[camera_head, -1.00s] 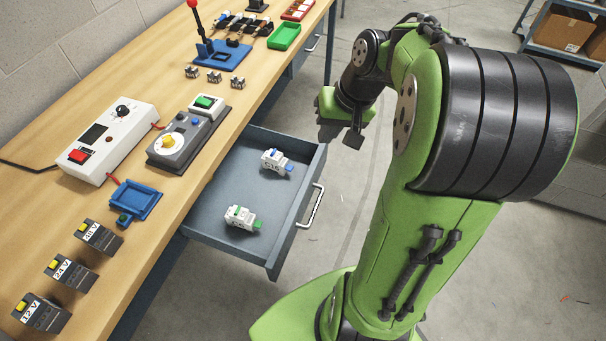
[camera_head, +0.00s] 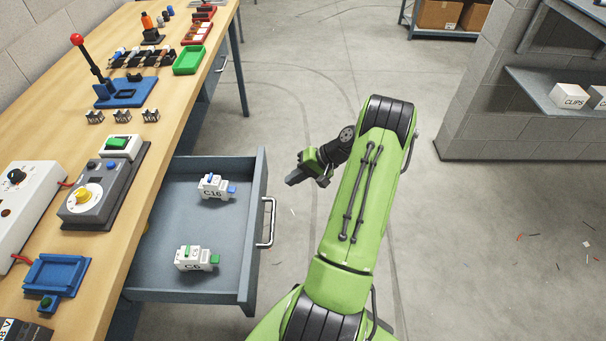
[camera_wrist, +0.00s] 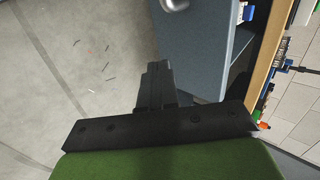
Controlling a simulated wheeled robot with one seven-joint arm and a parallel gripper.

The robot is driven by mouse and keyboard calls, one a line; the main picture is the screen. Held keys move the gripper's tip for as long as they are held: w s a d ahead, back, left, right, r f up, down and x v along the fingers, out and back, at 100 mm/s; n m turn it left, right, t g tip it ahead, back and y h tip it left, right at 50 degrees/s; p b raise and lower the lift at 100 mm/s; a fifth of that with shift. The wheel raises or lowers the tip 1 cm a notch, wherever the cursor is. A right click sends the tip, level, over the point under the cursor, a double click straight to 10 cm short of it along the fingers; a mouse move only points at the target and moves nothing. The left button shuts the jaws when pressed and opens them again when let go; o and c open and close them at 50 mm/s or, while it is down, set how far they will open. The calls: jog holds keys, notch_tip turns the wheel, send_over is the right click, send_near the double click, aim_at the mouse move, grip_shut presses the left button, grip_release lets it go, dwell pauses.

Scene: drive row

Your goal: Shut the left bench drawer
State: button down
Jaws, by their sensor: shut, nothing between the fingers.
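The left bench drawer (camera_head: 150,268) stands pulled out from under the wooden bench. Its bar handle (camera_head: 267,222) is on the front panel (camera_head: 252,225). Inside lie two white blocks, one marked C16 (camera_head: 212,187) with a blue end and one (camera_head: 192,258) with a green end. My gripper (camera_head: 293,178) is shut and empty, out over the floor to the right of the drawer front and apart from it. In the wrist view my shut fingers (camera_wrist: 154,80) show beside the blue-grey drawer front (camera_wrist: 198,50), with part of the handle (camera_wrist: 174,4) at the top edge.
The wooden bench top (camera_head: 140,140) carries a grey control box (camera_head: 103,190), a blue tray (camera_head: 55,274), a red-knobbed lever (camera_head: 95,65) and a green tray (camera_head: 189,60). A block wall with a shelf (camera_head: 560,100) stands at the right. The floor (camera_head: 460,240) right of my arm is clear apart from small scraps.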

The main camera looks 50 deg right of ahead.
aim_at(264, 185)
jog(key=w+a, duration=0.1)
jog(key=w+a+f+b, duration=0.1)
jog(key=w+a, duration=0.1)
jog(key=w, duration=0.1)
jog(key=shift+w+a+f, duration=0.1)
jog(key=shift+f, duration=0.25)
jog(key=shift+w+a, duration=0.1)
jog(key=shift+w, duration=0.1)
jog(key=shift+a, duration=0.1)
jog(key=shift+w+a+r, duration=0.1)
jog(key=shift+w+a, duration=0.25)
jog(key=shift+w, duration=0.15)
jog(key=w+a, duration=0.5)
jog(key=w, duration=0.2)
jog(key=w+a, duration=0.5)
jog(key=w, duration=0.2)
jog(key=w+a, duration=0.6)
jog(key=w, duration=0.1)
jog(key=shift+a, duration=0.1)
jog(key=shift+w+a+r, duration=0.1)
jog(key=shift+w+a, duration=0.05)
jog(key=shift+w, duration=0.05)
jog(key=shift+a, duration=0.1)
